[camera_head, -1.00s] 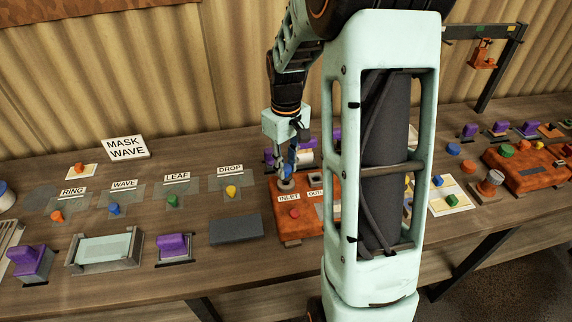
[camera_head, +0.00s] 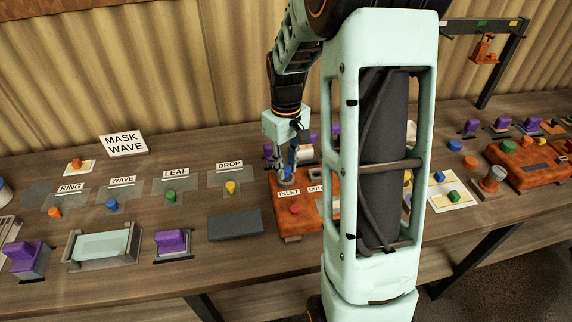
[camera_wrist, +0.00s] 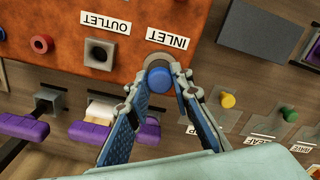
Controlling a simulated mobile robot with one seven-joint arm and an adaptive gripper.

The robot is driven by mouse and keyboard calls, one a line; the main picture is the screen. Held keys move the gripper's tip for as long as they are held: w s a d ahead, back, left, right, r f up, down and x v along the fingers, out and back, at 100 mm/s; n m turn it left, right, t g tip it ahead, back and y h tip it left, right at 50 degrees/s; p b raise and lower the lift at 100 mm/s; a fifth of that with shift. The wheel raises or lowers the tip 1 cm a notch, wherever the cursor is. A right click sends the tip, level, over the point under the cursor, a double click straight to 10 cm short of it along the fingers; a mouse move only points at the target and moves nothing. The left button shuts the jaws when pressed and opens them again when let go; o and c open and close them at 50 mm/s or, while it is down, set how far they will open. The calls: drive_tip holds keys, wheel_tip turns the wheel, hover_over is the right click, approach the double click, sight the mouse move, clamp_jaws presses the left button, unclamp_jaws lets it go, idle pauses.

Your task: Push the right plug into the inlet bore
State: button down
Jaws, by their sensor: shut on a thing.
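My gripper (camera_wrist: 159,78) is shut on a blue plug (camera_wrist: 159,80), seen between the fingertips in the wrist view. In the head view my gripper (camera_head: 288,170) points down at the inlet on the orange pot (camera_head: 312,238). The grey ring of the inlet bore (camera_wrist: 154,62) is right at the plug, beside the INLET label (camera_wrist: 167,39). The fingers and plug hide most of the bore, so I cannot tell how deep the plug sits. The sign (camera_head: 124,144) reads MASK WAVE. Another blue knob (camera_head: 112,204) stands at the WAVE place.
The outlet (camera_wrist: 100,53) is a square opening beside the inlet, with a red knob (camera_wrist: 40,44) further left. A dark grey block (camera_head: 235,225) lies left of the pot. Purple handles (camera_wrist: 92,131) stand near my fingers. My arm hides the pot's right part in the head view.

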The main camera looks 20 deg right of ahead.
drive_tip(key=c, duration=1.6)
unclamp_jaws()
